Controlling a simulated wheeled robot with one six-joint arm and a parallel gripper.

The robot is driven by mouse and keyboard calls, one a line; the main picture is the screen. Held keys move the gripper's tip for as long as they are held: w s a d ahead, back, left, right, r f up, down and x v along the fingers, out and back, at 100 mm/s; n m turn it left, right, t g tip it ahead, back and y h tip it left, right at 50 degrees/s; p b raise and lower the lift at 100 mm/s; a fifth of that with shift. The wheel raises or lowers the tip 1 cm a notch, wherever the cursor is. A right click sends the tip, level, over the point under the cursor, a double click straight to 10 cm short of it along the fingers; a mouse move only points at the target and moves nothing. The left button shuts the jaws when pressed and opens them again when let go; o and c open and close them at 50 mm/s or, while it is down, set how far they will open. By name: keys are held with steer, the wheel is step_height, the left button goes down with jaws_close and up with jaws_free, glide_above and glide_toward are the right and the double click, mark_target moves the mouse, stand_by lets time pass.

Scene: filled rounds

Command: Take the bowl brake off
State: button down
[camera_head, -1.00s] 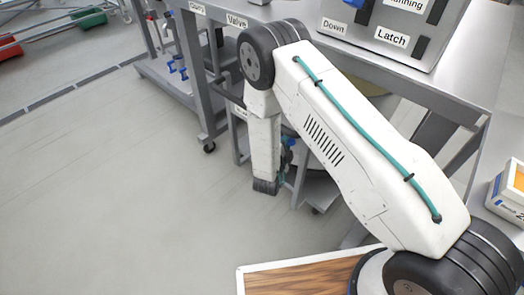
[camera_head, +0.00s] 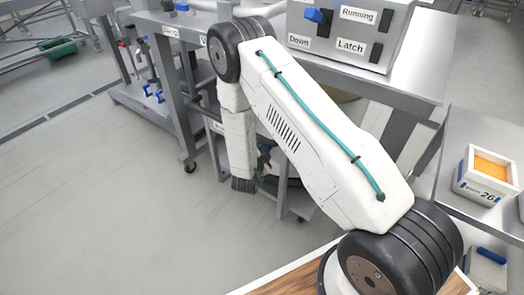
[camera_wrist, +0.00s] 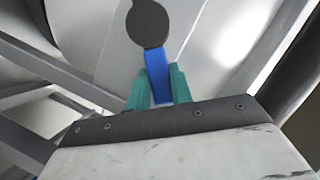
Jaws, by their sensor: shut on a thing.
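A blue lever (camera_wrist: 157,62) with a dark round hub (camera_wrist: 148,24) shows in the wrist view, in front of a large pale curved metal surface (camera_wrist: 218,45). My gripper (camera_wrist: 161,80) has its two teal fingers on either side of the lever's lower end, shut on it. The lever leans slightly in the picture, hub at the top. No label shows on it. In the head view my arm reaches down beside the steel bench, and the lever and fingertips are mostly hidden behind my arm and the bench frame.
A grey control box (camera_head: 345,52) with labels "Running", "Down" and "Latch" stands on the steel bench (camera_head: 418,75). A white crate (camera_head: 487,190) with orange contents and a "26" label sits on a lower surface at right. Steel frames (camera_wrist: 45,62) flank my gripper. Open floor (camera_head: 110,210) lies at left.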

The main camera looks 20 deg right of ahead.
steer(key=c, duration=1.2)
jaws_free()
steer(key=shift+d, duration=0.1)
steer(key=shift+c, duration=0.2)
steer(key=v, duration=0.8)
steer(key=shift+w, duration=0.1)
